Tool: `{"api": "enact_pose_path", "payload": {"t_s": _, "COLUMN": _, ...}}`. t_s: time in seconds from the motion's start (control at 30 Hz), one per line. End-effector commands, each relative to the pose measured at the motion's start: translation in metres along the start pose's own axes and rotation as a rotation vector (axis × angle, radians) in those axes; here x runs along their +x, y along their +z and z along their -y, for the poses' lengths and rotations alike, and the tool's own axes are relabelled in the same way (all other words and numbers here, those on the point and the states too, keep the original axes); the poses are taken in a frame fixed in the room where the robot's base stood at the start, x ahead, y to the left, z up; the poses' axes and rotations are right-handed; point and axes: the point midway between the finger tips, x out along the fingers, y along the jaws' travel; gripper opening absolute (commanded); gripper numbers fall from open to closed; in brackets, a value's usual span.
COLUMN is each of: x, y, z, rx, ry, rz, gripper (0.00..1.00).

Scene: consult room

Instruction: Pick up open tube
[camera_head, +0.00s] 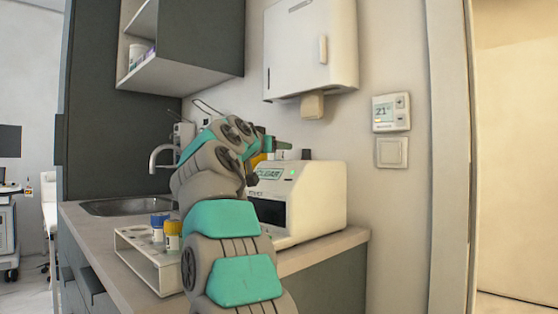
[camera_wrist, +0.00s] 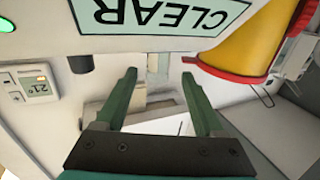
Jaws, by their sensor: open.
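The machine's "CLEAR" display (camera_wrist: 165,14) is close to the fingers in the wrist view. A short dark cylinder (camera_wrist: 80,63) stands on the machine. A yellow and red container (camera_wrist: 245,40) is close by. A sink (camera_head: 125,207) and wall dispenser (camera_head: 310,50) are near.

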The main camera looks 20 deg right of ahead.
Motion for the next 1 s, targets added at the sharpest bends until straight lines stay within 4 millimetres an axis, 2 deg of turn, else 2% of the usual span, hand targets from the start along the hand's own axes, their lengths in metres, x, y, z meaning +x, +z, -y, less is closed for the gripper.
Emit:
{"api": "enact_pose_path", "payload": {"t_s": 0.17, "x": 0.013, "y": -0.002, "z": -0.001, "rx": -0.002, "ry": -0.001, "rz": 0.0, "gripper": 0.7}}
{"api": "enact_pose_path", "payload": {"t_s": 0.43, "x": 0.051, "y": 0.0, "z": -0.002, "rx": -0.005, "ry": -0.001, "rz": 0.002, "gripper": 0.7}}
{"api": "enact_pose_path", "payload": {"t_s": 0.67, "x": 0.054, "y": 0.003, "z": -0.003, "rx": -0.003, "ry": -0.002, "rz": 0.001, "gripper": 0.7}}
{"api": "enact_pose_path", "payload": {"t_s": 1.0, "x": 0.054, "y": 0.003, "z": -0.003, "rx": -0.003, "ry": -0.001, "rz": 0.001, "gripper": 0.34}}
